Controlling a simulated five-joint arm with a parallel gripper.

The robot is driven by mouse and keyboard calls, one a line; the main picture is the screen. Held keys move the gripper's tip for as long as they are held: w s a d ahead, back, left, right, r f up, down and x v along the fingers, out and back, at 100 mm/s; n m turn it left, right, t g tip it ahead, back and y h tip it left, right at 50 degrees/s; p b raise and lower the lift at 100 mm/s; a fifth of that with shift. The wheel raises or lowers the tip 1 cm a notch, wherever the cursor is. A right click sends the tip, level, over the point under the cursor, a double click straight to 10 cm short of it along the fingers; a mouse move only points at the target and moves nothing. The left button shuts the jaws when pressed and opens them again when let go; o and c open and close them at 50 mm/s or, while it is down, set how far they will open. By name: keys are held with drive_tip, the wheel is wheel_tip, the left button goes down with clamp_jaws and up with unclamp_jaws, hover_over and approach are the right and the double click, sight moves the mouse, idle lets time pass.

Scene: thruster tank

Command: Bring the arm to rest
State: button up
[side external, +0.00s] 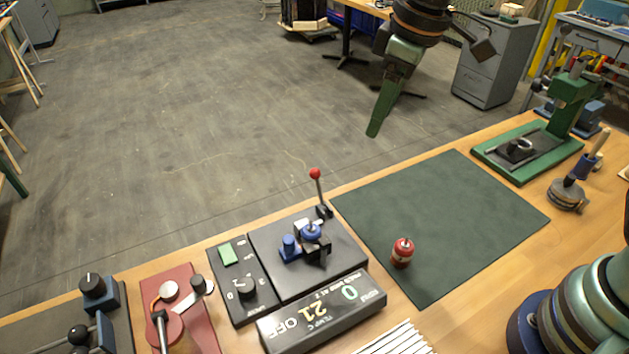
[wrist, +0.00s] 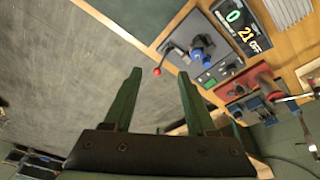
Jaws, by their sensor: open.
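My gripper (side external: 375,128) hangs high at the top of the side external view, above and behind the bench's far edge, clear of everything. In that view its green fingers overlap, so the gap is hidden. In the wrist view my gripper (wrist: 159,78) shows two green fingers spread apart with nothing between them. The bench items lie beyond them to the upper right.
On the bench are a dark green mat (side external: 455,215) with a red knobbed piece (side external: 402,252), a black fixture with a red-tipped lever (side external: 316,176), a display (side external: 322,312) reading 0 and 21 OFF, and a green press (side external: 573,95). Floor behind is open.

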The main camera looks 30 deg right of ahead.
drive_tip(key=s+d+m+t, duration=0.3)
drive_tip(key=s+d+m, duration=0.3)
drive_tip(key=d, duration=0.7)
drive_tip(key=shift+s+d+m+h, duration=0.25)
drive_tip(key=shift+s+m+h, duration=0.15)
drive_tip(key=shift+s, duration=0.45)
